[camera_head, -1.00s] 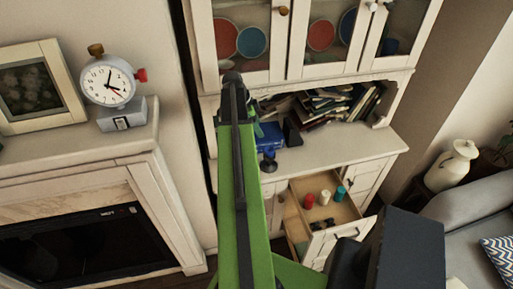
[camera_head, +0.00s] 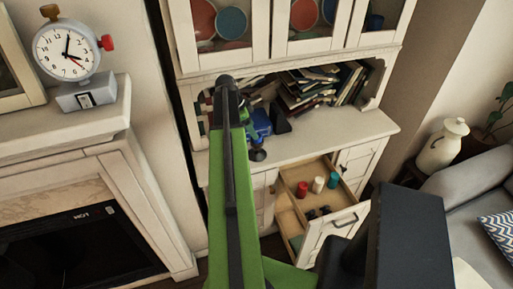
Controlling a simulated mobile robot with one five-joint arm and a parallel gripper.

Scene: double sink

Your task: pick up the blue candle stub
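The blue candle stub (camera_head: 333,180) is a small teal-blue cylinder standing in an open drawer (camera_head: 289,220) of the white cabinet. It is at the right end of a short row, beside a white stub (camera_head: 318,185) and a red stub (camera_head: 302,189). My green arm rises through the middle of the view, left of the drawer and apart from the stubs.
The cabinet (camera_head: 350,133) has a blue object (camera_head: 260,124) and books (camera_head: 310,88) above the drawer. Small dark items (camera_head: 319,212) lie in the drawer. A fireplace with a clock (camera_head: 68,50) is at left. A grey sofa (camera_head: 465,190) and white jug (camera_head: 443,146) are at right.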

